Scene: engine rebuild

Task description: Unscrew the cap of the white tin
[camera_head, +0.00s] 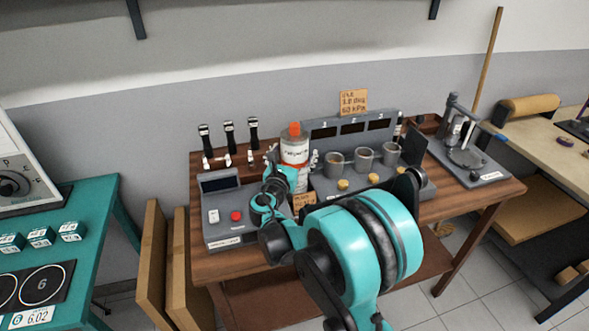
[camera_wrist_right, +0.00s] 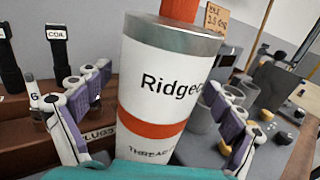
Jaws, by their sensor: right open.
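The white tin (camera_head: 294,150) stands upright on the wooden bench, with an orange cap (camera_head: 294,129) on top. In the right wrist view the tin (camera_wrist_right: 160,60) fills the middle, with black lettering, an orange band and a grey metal rim; its cap (camera_wrist_right: 187,7) is cut off by the top edge. My right gripper (camera_wrist_right: 152,84) is open, with one purple-padded finger on each side of the tin's body, below the cap. I cannot tell whether the pads touch the tin. My right arm hides the tin's base in the head view. My left gripper is not in view.
A grey control box (camera_head: 230,215) with a red button stands left of the tin. Several black-topped coils (camera_head: 229,135) stand behind it. Metal cups (camera_head: 364,158) and a display panel (camera_head: 350,130) are to the right. A press stand (camera_head: 465,155) is at the bench's right end.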

